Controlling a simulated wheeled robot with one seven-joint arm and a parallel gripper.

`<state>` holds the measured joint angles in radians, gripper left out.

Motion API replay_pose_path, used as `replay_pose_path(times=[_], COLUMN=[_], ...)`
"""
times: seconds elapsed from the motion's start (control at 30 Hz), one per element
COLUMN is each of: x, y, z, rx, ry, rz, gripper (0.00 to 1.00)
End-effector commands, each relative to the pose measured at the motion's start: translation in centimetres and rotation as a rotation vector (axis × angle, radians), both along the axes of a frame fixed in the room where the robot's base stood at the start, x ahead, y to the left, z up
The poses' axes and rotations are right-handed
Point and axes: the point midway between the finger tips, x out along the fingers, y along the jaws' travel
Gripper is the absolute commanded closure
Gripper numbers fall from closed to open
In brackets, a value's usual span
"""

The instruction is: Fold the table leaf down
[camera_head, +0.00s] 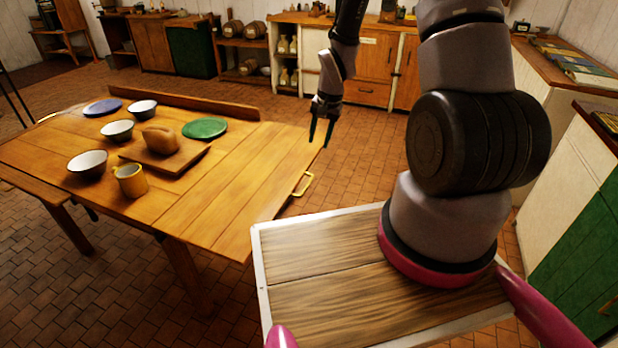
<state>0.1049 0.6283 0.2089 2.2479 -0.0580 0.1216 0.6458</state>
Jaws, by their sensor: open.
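The wooden table (60,138) stands at left. Its leaf (231,180) at the right end is raised, level with the tabletop, and looks bare. A brass handle (303,184) is on the leaf's right edge. My gripper (321,140) hangs in the air near the leaf's far right corner, fingers pointing down. It is open and empty, and appears apart from the handle. The leaf's supports underneath are hidden.
A bread loaf (162,139) on a board (190,156), a yellow mug (130,180), bowls (87,164), a green plate (204,128) and a blue plate (103,107) stand on the table. Cabinets (374,60) line the back. Tiled floor (362,160) is clear right of the leaf.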

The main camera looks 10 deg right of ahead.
Motion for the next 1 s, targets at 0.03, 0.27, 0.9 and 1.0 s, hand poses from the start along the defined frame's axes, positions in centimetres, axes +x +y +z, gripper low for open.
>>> replay_pose_path(times=[0.03, 0.27, 0.9, 1.0], x=[-0.3, -0.8, 0.3, 0.4], y=[0.4, 1.3, 2.9, 3.0], z=[-2.0, -5.8, -15.2, -16.0], rx=[0.012, 0.04, 0.041, 0.041], ry=[0.02, 0.048, 0.049, 0.049], rz=[-0.006, -0.026, -0.027, -0.028], gripper=[0.55, 0.55, 0.55, 0.55])
